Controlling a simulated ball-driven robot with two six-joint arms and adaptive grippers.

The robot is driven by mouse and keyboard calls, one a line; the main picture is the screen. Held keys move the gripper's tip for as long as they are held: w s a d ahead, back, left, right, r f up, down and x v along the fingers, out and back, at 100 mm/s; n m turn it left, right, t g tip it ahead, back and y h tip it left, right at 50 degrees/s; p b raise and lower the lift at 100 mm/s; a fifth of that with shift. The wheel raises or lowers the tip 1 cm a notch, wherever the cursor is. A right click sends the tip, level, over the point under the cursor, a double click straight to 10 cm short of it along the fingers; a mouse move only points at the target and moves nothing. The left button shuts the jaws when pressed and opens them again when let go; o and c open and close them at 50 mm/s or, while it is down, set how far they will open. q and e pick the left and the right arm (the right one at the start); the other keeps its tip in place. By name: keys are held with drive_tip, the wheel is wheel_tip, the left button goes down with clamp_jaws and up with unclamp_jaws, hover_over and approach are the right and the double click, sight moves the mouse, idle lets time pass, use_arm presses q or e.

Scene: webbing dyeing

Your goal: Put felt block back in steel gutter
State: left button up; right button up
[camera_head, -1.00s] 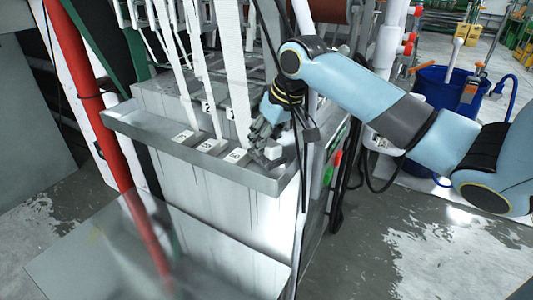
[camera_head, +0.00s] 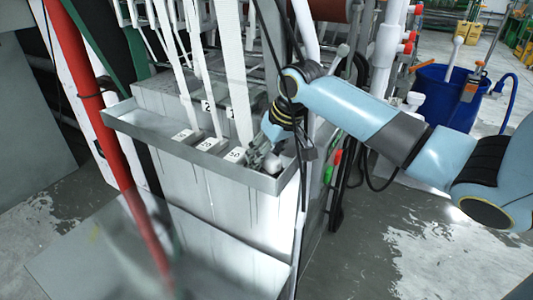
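The steel gutter (camera_head: 205,164) runs along the front top edge of the grey machine. Three pale numbered felt blocks (camera_head: 236,155) sit in it in a row, with white webbing straps rising beside them. My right gripper (camera_head: 262,160) points down into the gutter's right end. A white felt block (camera_head: 275,163) is at its fingertips, partly hidden by them, and seems held between them. The block is low, at about the height of the gutter rim; whether it touches the gutter floor is hidden. My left gripper is not in view.
Hanging white straps (camera_head: 235,75) stand close to the left of my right gripper. A red pole (camera_head: 110,150) rises at the left. A blue bucket (camera_head: 440,95) with tools stands at the upper right. Wet floor lies clear at the lower right.

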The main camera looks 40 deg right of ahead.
drive_tip(key=v, duration=1.2)
idle(0.3)
